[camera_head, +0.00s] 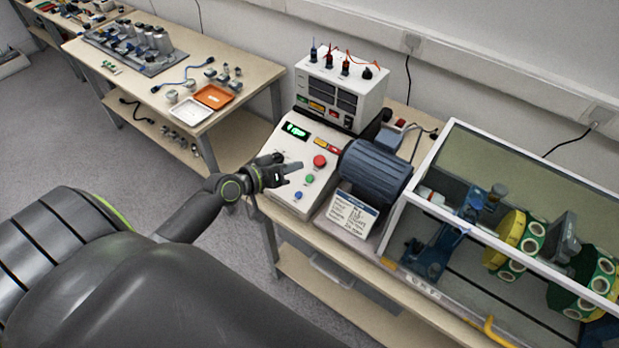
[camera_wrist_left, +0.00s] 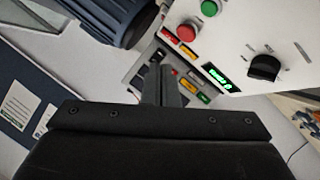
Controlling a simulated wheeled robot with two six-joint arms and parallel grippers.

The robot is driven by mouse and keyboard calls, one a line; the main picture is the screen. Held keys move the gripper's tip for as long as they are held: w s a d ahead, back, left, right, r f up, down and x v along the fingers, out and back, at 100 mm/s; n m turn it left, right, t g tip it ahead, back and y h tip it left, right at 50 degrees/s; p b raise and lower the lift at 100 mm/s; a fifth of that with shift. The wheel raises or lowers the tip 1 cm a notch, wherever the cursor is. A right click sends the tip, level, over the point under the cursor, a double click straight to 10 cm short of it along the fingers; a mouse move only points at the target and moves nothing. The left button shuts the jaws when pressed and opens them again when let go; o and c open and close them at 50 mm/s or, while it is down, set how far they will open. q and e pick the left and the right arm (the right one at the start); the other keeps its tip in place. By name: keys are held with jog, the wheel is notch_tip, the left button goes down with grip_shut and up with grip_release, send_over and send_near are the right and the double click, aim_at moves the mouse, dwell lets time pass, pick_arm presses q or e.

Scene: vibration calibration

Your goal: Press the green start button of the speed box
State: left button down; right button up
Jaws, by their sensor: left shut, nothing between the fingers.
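The speed box (camera_head: 333,141) has a white sloped panel with a lit green display (camera_head: 295,131), a red button (camera_head: 319,161), a green button (camera_head: 309,179) and a blue button (camera_head: 297,196). My left gripper (camera_head: 297,167) is shut and empty, over the panel's left part, left of the red and green buttons and apart from them in the picture. In the left wrist view, its shut fingers (camera_wrist_left: 160,70) point past the panel. The green button (camera_wrist_left: 210,7) is at the top edge, beside the red button (camera_wrist_left: 185,32). A black knob (camera_wrist_left: 265,67) is at right.
A blue-grey motor (camera_head: 376,172) and a label card (camera_head: 351,214) stand right of the panel. A power supply (camera_head: 341,90) with leads is behind it. A clear-walled enclosure (camera_head: 520,157) fills the right. Another bench (camera_head: 235,62) stands at left.

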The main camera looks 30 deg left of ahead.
aim_at(309, 179)
pick_arm(q)
jog(key=w+f+b, duration=0.1)
jog(key=f, duration=0.1)
jog(key=w+f+b, duration=0.1)
jog(key=f+b, duration=0.3)
jog(key=shift+w+d+f, duration=0.15)
jog(key=shift+w, duration=0.25)
jog(key=shift+w+f+b, duration=0.45)
jog(key=shift+f+b, duration=0.3)
jog(key=shift+b, duration=0.35)
jog(key=shift+f, duration=0.1)
dwell(0.7)
jog(key=shift+w+f+b, duration=0.2)
jog(key=shift+f+b, duration=0.1)
jog(key=shift+b, duration=0.15)
jog(key=shift+w+f+b, duration=0.15)
jog(key=shift+f+b, duration=0.25)
jog(key=shift+b, duration=0.05)
dwell(0.4)
jog(key=shift+r, duration=0.15)
dwell(0.3)
jog(key=shift+s+r+p, duration=0.35)
jog(key=shift+r+p, duration=0.25)
jog(key=shift+p, duration=0.1)
jog(key=shift+r, duration=0.15)
